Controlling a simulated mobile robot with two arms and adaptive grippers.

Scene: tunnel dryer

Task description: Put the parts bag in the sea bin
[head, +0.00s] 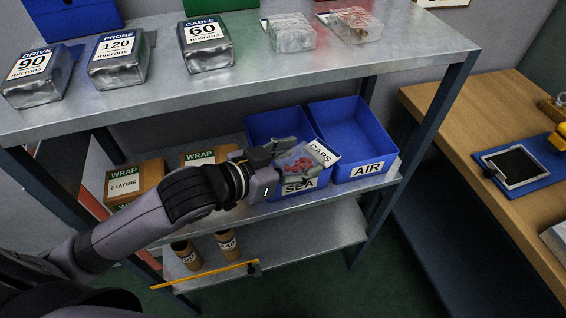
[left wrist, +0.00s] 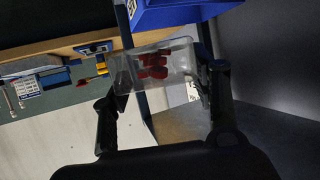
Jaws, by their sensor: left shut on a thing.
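The parts bag (head: 299,161) is a clear bag with red parts inside and a white label reading CAPS (head: 323,153). My left gripper (head: 287,158) is shut on it and holds it at the blue SEA bin (head: 272,122), over the bin's front part. The bag and gripper hide part of the bin's front and inside. In the left wrist view the bag (left wrist: 153,66) sits between the two fingers. I cannot tell whether the bag touches the bin. My right gripper is not in view.
The blue AIR bin (head: 366,169) stands right beside the SEA bin on the middle shelf and looks empty. WRAP boxes (head: 134,185) stand to the left. The upper shelf (head: 257,73) is above the arm. A wooden bench (head: 480,130) is at the right.

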